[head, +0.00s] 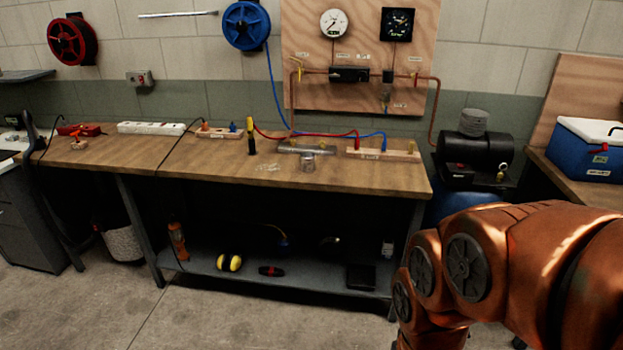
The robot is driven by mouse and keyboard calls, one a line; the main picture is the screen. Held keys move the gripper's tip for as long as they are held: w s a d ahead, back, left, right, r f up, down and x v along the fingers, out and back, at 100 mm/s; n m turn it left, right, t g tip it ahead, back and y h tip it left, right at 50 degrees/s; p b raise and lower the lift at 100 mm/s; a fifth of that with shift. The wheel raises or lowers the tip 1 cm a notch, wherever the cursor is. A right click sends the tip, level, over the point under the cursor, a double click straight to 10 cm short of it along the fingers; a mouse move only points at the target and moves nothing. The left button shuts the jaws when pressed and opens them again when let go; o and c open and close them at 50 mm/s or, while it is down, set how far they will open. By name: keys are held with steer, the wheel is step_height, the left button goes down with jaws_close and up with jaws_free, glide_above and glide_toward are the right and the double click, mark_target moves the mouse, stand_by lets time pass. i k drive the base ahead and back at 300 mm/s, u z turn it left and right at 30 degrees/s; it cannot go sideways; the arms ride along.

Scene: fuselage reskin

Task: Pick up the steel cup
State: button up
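A small, shiny grey metal cup (308,163) stands on the wooden workbench (225,170), near the middle of its right half. It looks like the steel cup, though it is small in this view. It sits just in front of a grey metal bar with fittings (305,148). My copper-coloured arm fills the lower right, well apart from the cup. My gripper is out of view, so its state is hidden.
Behind the cup, red and blue hoses cross the bench to a wooden block (384,151). A yellow-black tool (251,137) stands to its left. A black compressor (474,155) and blue cooler (587,148) are at right. Bench front beside the cup is mostly clear.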

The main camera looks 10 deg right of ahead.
mark_target(308, 162)
steer(key=z, duration=0.85)
steer(key=i, duration=1.35)
steer(key=u, duration=0.7)
steer(key=i, duration=0.65)
steer(key=u, duration=0.75)
